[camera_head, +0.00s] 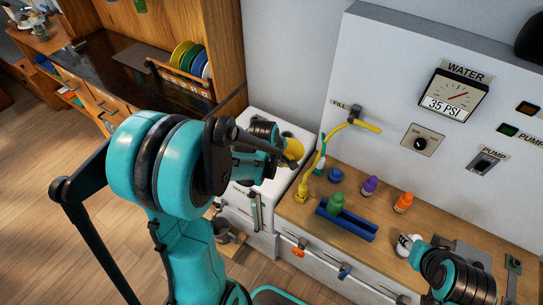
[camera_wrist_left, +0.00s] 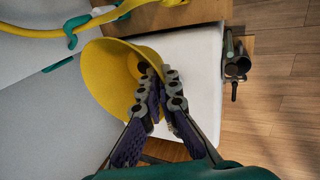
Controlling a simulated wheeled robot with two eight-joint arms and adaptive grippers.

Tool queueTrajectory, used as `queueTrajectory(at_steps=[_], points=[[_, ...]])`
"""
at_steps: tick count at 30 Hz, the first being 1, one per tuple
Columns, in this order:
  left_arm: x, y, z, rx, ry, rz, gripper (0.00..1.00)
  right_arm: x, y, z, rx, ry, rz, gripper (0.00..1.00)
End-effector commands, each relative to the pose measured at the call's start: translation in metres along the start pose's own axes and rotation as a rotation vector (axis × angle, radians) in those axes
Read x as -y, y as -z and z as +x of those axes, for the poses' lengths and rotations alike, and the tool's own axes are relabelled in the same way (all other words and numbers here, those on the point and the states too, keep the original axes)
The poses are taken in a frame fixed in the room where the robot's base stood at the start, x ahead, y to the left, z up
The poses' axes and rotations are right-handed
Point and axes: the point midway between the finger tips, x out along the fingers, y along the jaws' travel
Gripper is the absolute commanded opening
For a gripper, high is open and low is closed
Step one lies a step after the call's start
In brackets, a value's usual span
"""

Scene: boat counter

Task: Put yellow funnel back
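The yellow funnel (camera_head: 294,149) shows partly behind my left gripper (camera_head: 284,160), above the white top of the appliance beside the wooden counter. In the left wrist view the wide yellow bowl of the funnel (camera_wrist_left: 98,72) opens toward the camera and is tilted. The fingers of my left gripper (camera_wrist_left: 157,78) are close together on its rim wall, one on the inner side and one outside, pinching it. My right gripper (camera_head: 412,247) is low at the right over the counter, beside a small whitish object; its fingers are not clear.
The wooden counter (camera_head: 320,185) holds a blue tray (camera_head: 345,226), a green bottle (camera_head: 337,202), a purple bottle (camera_head: 369,186), an orange bottle (camera_head: 403,202) and a blue bottle (camera_head: 335,175). A yellow faucet hose (camera_head: 318,160) hangs from the wall near the funnel. A plate rack (camera_head: 180,82) stands at the back left.

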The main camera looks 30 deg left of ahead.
Motion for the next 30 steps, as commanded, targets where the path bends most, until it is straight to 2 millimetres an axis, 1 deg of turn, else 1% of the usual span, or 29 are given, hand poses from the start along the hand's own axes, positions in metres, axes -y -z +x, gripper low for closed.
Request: queueTrajectory(at_steps=[2,5,8,9,12,15,18,20,22,27,30], points=[[-0.007,-0.002,0.001,0.0,0.0,0.0,0.0,0.0,-0.001,0.002,0.0,0.0,0.0,0.4],[-0.028,0.007,0.012,-0.001,-0.001,-0.002,0.0,0.0,-0.008,0.011,0.0,0.0,0.0,0.4],[-0.062,0.026,0.03,-0.002,-0.001,-0.004,0.0,0.0,-0.017,0.024,0.0,0.0,0.0,0.4],[-0.077,0.036,0.038,-0.003,-0.001,-0.004,0.0,0.0,-0.021,0.03,0.0,0.0,0.0,0.4],[-0.112,0.06,0.053,-0.003,-0.001,-0.005,0.0,0.0,-0.03,0.043,0.0,0.0,0.0,0.4],[-0.14,0.081,0.065,-0.003,-0.002,-0.007,0.0,0.0,-0.038,0.053,0.0,0.0,0.0,0.4],[-0.159,0.096,0.07,-0.002,-0.002,-0.005,0.0,0.0,-0.043,0.06,0.0,0.0,0.0,0.4],[-0.166,0.102,0.072,-0.002,-0.002,-0.005,0.0,0.0,-0.044,0.062,0.0,0.0,0.0,0.4],[-0.168,0.106,0.079,-0.002,-0.002,-0.005,0.0,0.0,-0.046,0.065,0.0,0.0,0.0,0.4],[-0.156,0.107,0.109,-0.002,-0.002,-0.005,0.0,0.0,-0.052,0.073,0.0,0.0,0.0,0.4],[-0.15,0.106,0.122,-0.002,-0.002,-0.005,0.0,0.0,-0.054,0.076,0.0,0.0,0.0,0.4]])
